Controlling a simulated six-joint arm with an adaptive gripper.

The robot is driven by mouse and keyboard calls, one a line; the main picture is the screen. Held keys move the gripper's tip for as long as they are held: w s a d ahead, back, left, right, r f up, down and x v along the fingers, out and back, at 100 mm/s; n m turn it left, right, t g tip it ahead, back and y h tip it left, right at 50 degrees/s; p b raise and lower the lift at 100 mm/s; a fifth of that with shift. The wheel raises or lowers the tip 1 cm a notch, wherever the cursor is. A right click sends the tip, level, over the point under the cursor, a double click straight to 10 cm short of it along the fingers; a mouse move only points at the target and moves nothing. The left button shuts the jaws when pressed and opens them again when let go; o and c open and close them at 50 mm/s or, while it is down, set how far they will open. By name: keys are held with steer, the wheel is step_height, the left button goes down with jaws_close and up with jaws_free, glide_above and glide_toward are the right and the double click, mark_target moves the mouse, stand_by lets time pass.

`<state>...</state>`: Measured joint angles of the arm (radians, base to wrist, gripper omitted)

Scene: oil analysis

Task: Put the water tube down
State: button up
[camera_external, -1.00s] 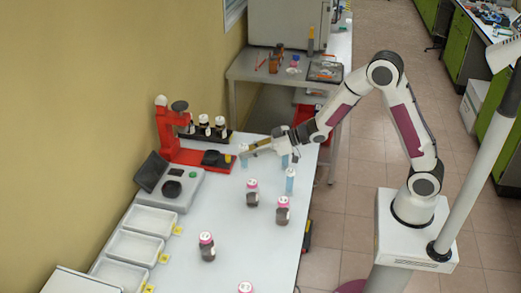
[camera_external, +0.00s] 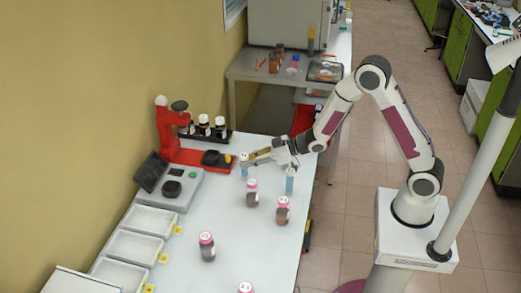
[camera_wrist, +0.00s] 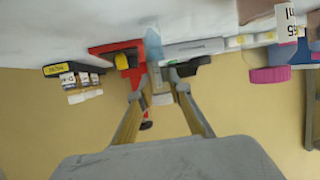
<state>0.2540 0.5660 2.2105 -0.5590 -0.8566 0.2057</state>
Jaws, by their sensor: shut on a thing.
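A light blue water tube (camera_external: 244,169) with a pale cap is held at the tips of my gripper (camera_external: 248,161). It stands about upright above or on the white table; I cannot tell whether its bottom touches. In the wrist view, which is upside down, the tube (camera_wrist: 153,50) shows between the two long fingers of my gripper (camera_wrist: 161,95), which are shut on its cap end. A second light blue tube (camera_external: 290,183) stands on the table to the right, apart from my gripper.
A red stand (camera_external: 163,135) with a rack of dark bottles (camera_external: 204,130) is behind the tube, at left. Several pink-capped jars (camera_external: 251,196) stand in front. A grey scale (camera_external: 180,188) and white trays (camera_external: 150,220) line the wall side. Bare table (camera_external: 215,207) lies between.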

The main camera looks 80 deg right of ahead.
steer(key=shift+f, duration=0.25)
steer(key=o, duration=0.9)
steer(key=shift+r, duration=0.15)
steer(key=shift+s+d+r, duration=0.15)
steer(key=shift+s+r, duration=0.1)
steer(key=shift+s, duration=0.35)
steer(key=shift+v, duration=5.3)
steer(key=shift+r, duration=0.15)
